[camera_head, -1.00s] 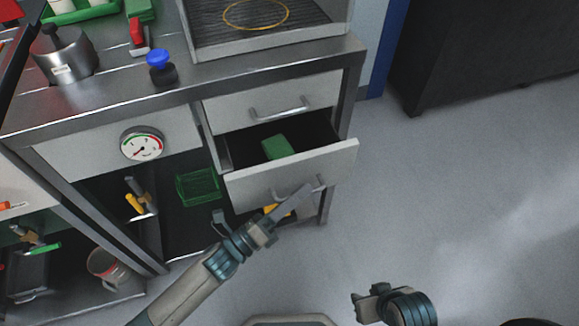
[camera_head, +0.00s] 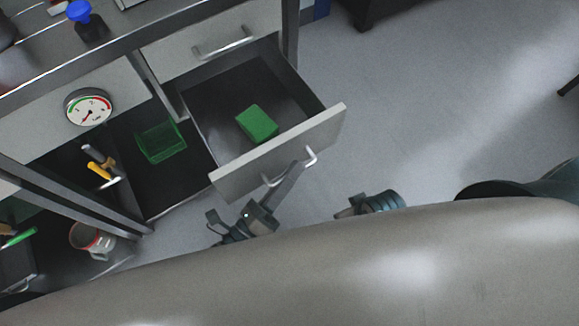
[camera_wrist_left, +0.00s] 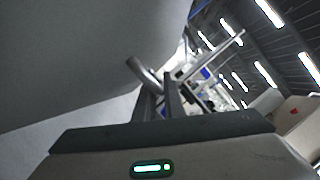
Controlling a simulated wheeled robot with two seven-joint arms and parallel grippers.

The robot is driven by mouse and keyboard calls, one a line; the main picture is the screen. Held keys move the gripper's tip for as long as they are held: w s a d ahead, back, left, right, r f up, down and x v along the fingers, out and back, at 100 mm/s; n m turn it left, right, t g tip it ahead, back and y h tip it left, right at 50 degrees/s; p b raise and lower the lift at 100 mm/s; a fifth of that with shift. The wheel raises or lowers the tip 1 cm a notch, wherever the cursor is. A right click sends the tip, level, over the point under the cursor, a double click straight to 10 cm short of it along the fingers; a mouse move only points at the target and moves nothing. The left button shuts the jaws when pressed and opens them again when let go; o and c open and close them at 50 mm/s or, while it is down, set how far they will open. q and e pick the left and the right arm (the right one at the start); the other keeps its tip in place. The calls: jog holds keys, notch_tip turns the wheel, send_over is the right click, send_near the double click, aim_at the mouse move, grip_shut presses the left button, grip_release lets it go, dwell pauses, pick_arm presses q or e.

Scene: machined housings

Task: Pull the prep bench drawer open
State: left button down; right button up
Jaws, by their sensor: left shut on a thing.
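The lower drawer (camera_head: 281,155) of the prep bench stands well open, with a green block (camera_head: 257,123) lying inside on its floor. My left gripper (camera_head: 291,172) is at the drawer's front, its fingers shut on the bar handle (camera_head: 310,158). In the left wrist view the fingers (camera_wrist_left: 160,102) reach up to the handle (camera_wrist_left: 142,72) beside the large pale drawer front (camera_wrist_left: 90,50). My right gripper (camera_head: 345,207) is off to the right of the drawer, apart from it; its fingers are too small and hidden to judge.
A closed upper drawer (camera_head: 215,35) with its own handle sits above. A dial gauge (camera_head: 88,107) is on the bench front. A green wire basket (camera_head: 161,142) and a mug (camera_head: 90,240) stand on lower shelves.

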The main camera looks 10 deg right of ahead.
pick_arm(q)
jog(key=c, duration=1.8)
grip_release()
jog(key=shift+c, duration=0.2)
